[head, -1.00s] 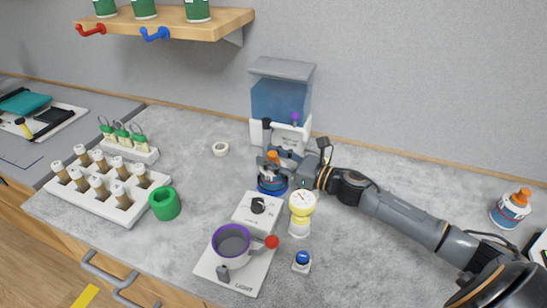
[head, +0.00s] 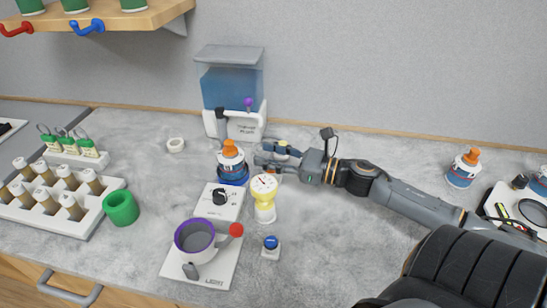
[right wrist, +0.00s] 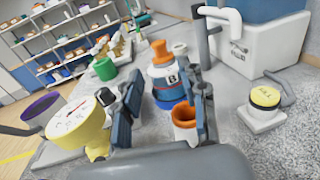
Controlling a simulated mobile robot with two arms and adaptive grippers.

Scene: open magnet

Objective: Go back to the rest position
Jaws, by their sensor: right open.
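My right gripper (head: 272,157) is open, just right of a white and blue bottle (head: 230,158) with an orange cap. The bottle stands upright on a round blue base (head: 233,178). In the right wrist view the bottle (right wrist: 167,78), marked B, is beyond the open fingers (right wrist: 165,108), with a gap between it and them. An orange open-topped cup (right wrist: 186,122) shows near the right finger there. My left gripper is not in view.
A water tank (head: 232,90) stands behind. Another orange-capped bottle (head: 463,170) is at the right.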

